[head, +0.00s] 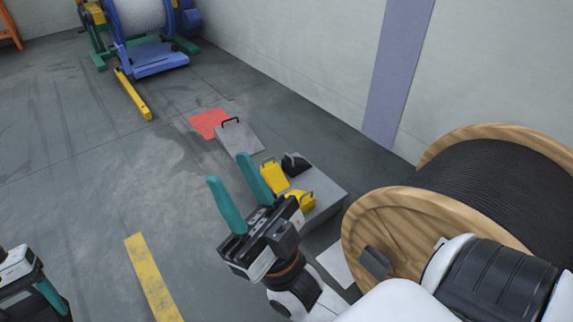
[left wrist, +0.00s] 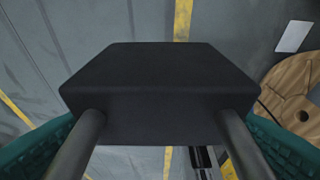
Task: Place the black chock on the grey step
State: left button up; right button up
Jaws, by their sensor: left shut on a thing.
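The black chock (left wrist: 160,95) fills the middle of the left wrist view, with two grey handle posts running from it towards the camera. My left gripper is shut on it, its teal fingers showing at both lower sides. In the head view only part of my left gripper (head: 48,292) shows at the lower left edge, and its chock is out of that view. The grey step (head: 328,186) lies right of centre, left of the cable reel. Yellow chocks (head: 274,176) and another black chock (head: 295,163) are on or beside it. My right gripper (head: 229,170) is open and empty, partly in front of the step.
A large wooden reel (head: 388,225) of black cable stands at the right. A grey ramp with a handle (head: 240,140) and a red floor patch (head: 208,122) lie behind the step. A blue machine (head: 158,58) stands at the back.

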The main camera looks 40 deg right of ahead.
aim_at(321, 189)
jog(key=i+z, duration=0.15)
jog(key=i, duration=0.4)
jog(key=i+j+z, duration=0.15)
jog(key=i, duration=0.35)
jog(key=i+j+z, duration=0.2)
jog(key=i, duration=0.35)
jog(key=i+l+z, duration=0.1)
jog(key=z, duration=0.4)
jog(key=i+z, duration=0.3)
jog(key=z, duration=0.2)
jog(key=i+j+z, duration=0.1)
jog(key=i+z, duration=0.15)
jog(key=z, duration=0.25)
jog(key=i+j+z, duration=0.1)
jog(key=z, duration=1.95)
jog(key=i+j, duration=0.05)
jog(key=j, duration=0.05)
